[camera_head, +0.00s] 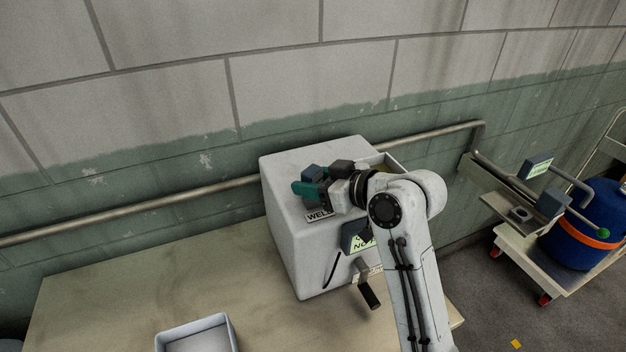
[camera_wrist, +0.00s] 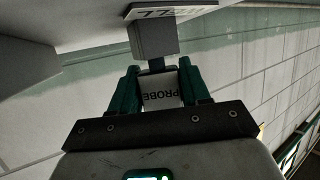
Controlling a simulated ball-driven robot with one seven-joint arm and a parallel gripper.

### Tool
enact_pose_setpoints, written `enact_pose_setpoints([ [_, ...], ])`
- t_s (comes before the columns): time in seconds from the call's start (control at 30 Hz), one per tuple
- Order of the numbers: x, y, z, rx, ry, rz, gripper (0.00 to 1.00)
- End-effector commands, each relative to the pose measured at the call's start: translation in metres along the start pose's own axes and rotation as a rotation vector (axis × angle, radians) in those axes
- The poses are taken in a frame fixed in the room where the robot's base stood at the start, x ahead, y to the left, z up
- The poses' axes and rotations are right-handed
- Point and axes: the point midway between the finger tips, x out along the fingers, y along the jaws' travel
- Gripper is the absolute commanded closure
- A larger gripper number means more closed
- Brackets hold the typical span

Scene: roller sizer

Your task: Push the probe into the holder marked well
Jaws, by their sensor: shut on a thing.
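My gripper (camera_head: 306,189) reaches left in front of the white machine, and its green fingers also show in the wrist view (camera_wrist: 161,90). They are shut on the white probe (camera_wrist: 160,98), whose PROBE lettering faces the camera. A short dark shank (camera_wrist: 156,64) runs from the probe to a grey block, the holder (camera_wrist: 152,39). The holder lies next to the white WELL sign (camera_wrist: 170,12), which also shows in the head view (camera_head: 319,216). Probe and holder look lined up; how deep the shank sits is hidden.
The white machine (camera_head: 307,258) stands on a bench (camera_head: 130,282) against the block wall. A pipe (camera_head: 140,211) runs along the wall. A pale tray (camera_head: 222,322) sits front left. A cart with a blue drum (camera_head: 580,235) stands right. The bench's left side is clear.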

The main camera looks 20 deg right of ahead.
Motion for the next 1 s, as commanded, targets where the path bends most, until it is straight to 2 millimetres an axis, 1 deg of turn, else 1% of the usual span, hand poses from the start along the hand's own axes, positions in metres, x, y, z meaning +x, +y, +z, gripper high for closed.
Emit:
enact_pose_setpoints([
  [0.47,0.0041,-0.0001,0.0113,0.000,-0.001,0.000,0.83],
  [0.5,0.0039,-0.0001,0.0109,0.000,-0.001,0.000,0.52],
  [0.8,0.0039,0.0001,0.0110,0.001,-0.002,0.000,0.24],
  [1.0,0.0037,0.0001,0.0106,0.000,-0.001,0.000,0.24],
])
